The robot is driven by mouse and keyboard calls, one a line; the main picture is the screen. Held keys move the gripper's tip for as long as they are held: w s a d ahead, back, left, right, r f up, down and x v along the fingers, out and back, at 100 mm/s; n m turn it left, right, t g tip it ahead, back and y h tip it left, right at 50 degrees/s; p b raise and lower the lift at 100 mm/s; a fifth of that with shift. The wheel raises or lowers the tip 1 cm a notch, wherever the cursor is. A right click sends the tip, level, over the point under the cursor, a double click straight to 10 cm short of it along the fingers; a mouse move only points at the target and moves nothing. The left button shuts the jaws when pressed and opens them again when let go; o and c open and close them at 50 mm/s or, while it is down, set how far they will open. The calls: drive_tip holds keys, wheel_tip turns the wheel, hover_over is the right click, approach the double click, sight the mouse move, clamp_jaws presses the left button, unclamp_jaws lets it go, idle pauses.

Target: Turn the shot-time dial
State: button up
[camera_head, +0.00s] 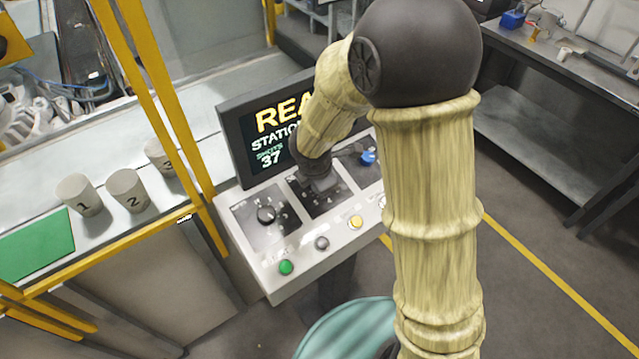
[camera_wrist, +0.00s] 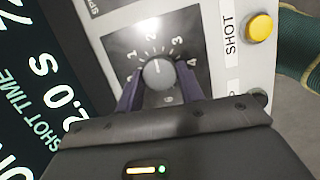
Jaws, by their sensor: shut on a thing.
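The shot-time dial (camera_wrist: 156,71) is a round grey knob on a dark numbered plate (camera_wrist: 125,42) in the wrist view. Its pale mark points up, roughly at the 2. My gripper (camera_wrist: 159,77) is shut on the dial, with one purple finger on each side of it. In the head view my gripper (camera_head: 318,180) reaches down onto the middle plate of the console, and it hides the dial there. The screen (camera_wrist: 35,95) reads "SHOT TIME" and 2.0 s in the wrist view.
A blue control (camera_head: 367,158) lies to the right. The screen (camera_head: 235,145) stands close behind my gripper.

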drive_tip(key=n+t+y+b, duration=0.1)
drive_tip(key=n, duration=0.4)
drive_tip(key=shift+b, duration=0.35)
drive_tip(key=o, duration=1)
drive_tip(key=shift+s, duration=0.1)
drive_tip(key=shift+r, duration=0.1)
drive_tip(key=p+v, duration=0.8)
drive_tip(key=v, duration=0.9)
drive_tip(key=shift+s+p, duration=0.2)
drive_tip(key=shift+p, duration=0.1)
